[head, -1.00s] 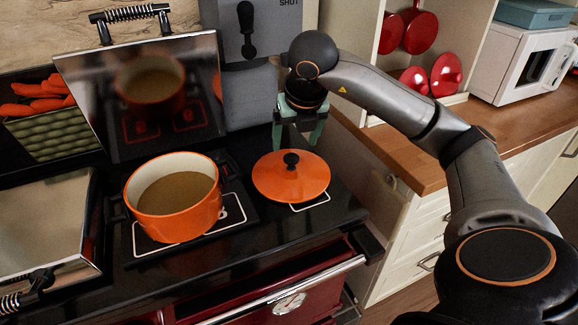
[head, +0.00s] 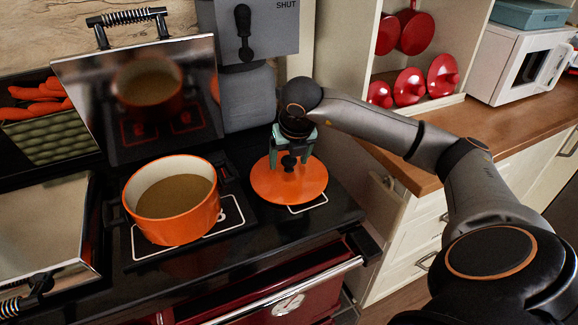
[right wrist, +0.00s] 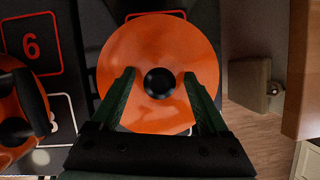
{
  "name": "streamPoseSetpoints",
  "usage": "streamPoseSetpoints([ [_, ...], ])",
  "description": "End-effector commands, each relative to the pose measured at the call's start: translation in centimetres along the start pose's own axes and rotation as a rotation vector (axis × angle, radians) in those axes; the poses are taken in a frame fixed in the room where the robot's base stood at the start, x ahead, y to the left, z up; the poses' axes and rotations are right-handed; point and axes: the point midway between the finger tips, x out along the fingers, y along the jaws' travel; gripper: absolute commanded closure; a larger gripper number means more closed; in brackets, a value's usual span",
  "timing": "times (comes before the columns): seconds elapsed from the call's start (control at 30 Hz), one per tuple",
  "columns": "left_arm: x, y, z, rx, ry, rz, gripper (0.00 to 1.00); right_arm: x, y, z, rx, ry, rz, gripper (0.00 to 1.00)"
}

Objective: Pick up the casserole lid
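The orange casserole lid (head: 297,190) lies flat on the dark stove top, to the right of the orange pot. Its round black knob (head: 289,163) sticks up from its middle. My right gripper (head: 289,164) is above the lid, pointing down, its green fingers open. In the right wrist view the lid (right wrist: 160,50) fills the middle, and its knob (right wrist: 160,82) sits between the two spread fingertips (right wrist: 158,76), with gaps on both sides. The orange casserole pot (head: 181,229) holds brown liquid and also shows in the right wrist view (right wrist: 10,105). My left gripper is not in view.
A raised shiny hob cover (head: 140,70) stands behind the pot, and another cover (head: 45,220) lies closed at left. A grey machine (head: 252,95) stands behind the lid. A wooden counter (head: 500,120) with a white microwave (head: 520,70) is at right.

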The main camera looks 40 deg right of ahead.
Motion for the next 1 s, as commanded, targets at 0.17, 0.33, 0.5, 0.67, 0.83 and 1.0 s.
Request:
streamPoseSetpoints([
  [0.17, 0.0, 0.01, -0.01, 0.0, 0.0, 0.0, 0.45, -0.04, 0.03, 0.0, 0.0, 0.0, 0.001, 0.43],
  [0.33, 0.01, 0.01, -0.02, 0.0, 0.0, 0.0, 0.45, -0.05, 0.03, 0.0, 0.0, 0.0, 0.001, 0.62],
  [0.5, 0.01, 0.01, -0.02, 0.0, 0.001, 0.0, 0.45, -0.05, 0.03, 0.01, 0.0, 0.0, 0.001, 0.81],
  [0.67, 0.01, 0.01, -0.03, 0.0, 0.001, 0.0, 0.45, -0.06, 0.03, 0.01, 0.0, 0.0, 0.001, 0.99],
  [0.83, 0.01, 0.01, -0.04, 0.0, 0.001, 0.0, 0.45, -0.06, 0.02, 0.01, 0.0, 0.0, 0.001, 1.0],
  [1.0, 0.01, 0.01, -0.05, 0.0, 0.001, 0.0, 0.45, -0.06, 0.02, 0.01, 0.0, 0.0, 0.001, 1.0],
])
